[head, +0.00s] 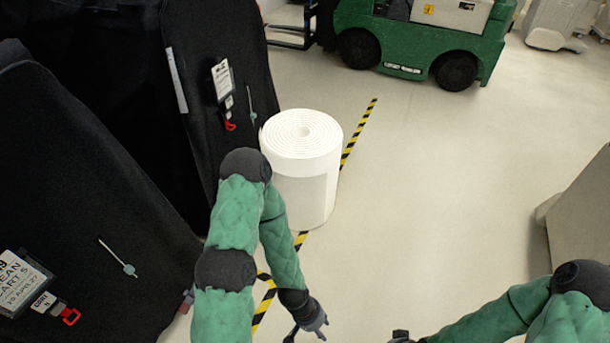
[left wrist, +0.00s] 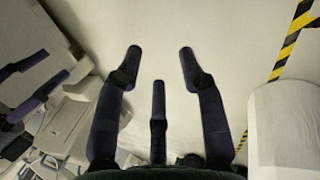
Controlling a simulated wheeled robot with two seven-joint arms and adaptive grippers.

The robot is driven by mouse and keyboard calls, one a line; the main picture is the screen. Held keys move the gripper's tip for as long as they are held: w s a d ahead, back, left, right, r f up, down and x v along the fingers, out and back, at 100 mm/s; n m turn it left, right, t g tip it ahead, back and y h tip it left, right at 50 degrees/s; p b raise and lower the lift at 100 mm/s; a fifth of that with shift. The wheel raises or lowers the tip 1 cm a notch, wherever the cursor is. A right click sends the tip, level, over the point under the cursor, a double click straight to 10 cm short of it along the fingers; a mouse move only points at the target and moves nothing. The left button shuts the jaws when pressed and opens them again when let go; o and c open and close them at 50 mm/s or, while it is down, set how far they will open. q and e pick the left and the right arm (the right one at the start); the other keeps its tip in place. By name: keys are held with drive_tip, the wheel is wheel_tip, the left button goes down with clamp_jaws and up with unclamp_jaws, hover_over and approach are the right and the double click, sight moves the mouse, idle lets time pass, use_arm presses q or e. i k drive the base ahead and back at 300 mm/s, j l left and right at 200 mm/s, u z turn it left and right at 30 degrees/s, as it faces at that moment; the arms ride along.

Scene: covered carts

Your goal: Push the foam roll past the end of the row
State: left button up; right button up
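The foam roll (head: 308,190) is a white upright cylinder with a spiral top, standing on the floor beside the covered carts, on or close to the striped tape. Part of it shows at the right edge of the left wrist view (left wrist: 287,130). My left gripper (head: 305,328) is low in front of the roll, apart from it; my left arm hides a little of the roll's left side. In the left wrist view its fingers (left wrist: 160,62) are spread and empty. Of my right gripper (head: 400,337) only a dark bit shows at the bottom edge.
Black covered carts (head: 85,190) with tags fill the left side. Yellow-black tape (head: 348,150) runs along the floor. A green forklift (head: 415,45) stands at the back. A grey box (head: 585,215) is at the right. The floor between is clear.

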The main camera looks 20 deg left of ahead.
sight(302, 147)
drive_tip(key=i+j+u, duration=0.35)
drive_tip(key=i, duration=0.75)
drive_tip(key=i+l+u, duration=0.15)
drive_tip(key=i+u, duration=0.25)
drive_tip(key=i, duration=0.65)
